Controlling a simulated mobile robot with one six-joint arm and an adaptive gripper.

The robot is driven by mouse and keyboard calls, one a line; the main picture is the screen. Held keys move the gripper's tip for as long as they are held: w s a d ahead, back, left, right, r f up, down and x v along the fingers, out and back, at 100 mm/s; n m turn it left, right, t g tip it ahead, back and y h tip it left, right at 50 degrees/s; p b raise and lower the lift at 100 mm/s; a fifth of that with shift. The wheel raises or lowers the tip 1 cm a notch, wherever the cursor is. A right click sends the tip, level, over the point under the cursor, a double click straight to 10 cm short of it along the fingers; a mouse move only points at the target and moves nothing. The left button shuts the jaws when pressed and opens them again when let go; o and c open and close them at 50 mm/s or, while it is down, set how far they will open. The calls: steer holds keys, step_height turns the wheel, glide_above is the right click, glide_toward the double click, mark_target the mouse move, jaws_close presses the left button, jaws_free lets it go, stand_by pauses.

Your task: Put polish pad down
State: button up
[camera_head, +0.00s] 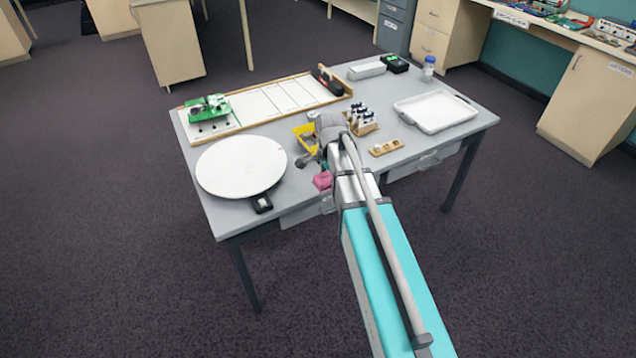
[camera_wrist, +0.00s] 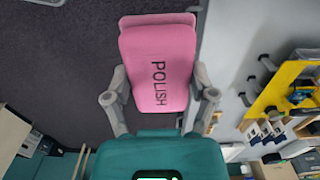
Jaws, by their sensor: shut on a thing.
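The polish pad (camera_wrist: 160,68) is a pink block with the word POLISH on it. My gripper (camera_wrist: 160,95) is shut on it, with one finger on each side of the pad. In the head view the pad (camera_head: 322,180) shows as a small pink patch at the near edge of the grey table, partly hidden by my arm. My gripper (camera_head: 310,160) is mostly hidden there behind my wrist. In the wrist view, dark floor lies behind most of the pad and the grey tabletop is to its right.
The grey table (camera_head: 300,218) holds a round white disc (camera_head: 240,166) at left, a yellow bin (camera_head: 305,137), a wooden rack with several bottles (camera_head: 362,122), a small wooden holder (camera_head: 386,148) and a white tray (camera_head: 436,111) at right. A green model (camera_head: 208,108) stands at the far left.

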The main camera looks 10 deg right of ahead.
steer(key=w+f+b, duration=0.3)
steer(key=w, duration=0.1)
steer(key=w+f+b, duration=0.3)
steer(key=w, duration=0.1)
steer(key=w+a+f+b, duration=0.1)
steer(key=w+f+b, duration=0.2)
steer(key=w, duration=0.2)
steer(key=shift+w, duration=0.1)
steer(key=shift+f, duration=0.1)
stand_by(0.4)
steer(key=shift+w+f+b, duration=0.45)
steer(key=shift+f+b, duration=0.3)
steer(key=shift+b, duration=0.1)
steer(key=shift+f+b, duration=1.2)
steer(key=shift+f, duration=0.2)
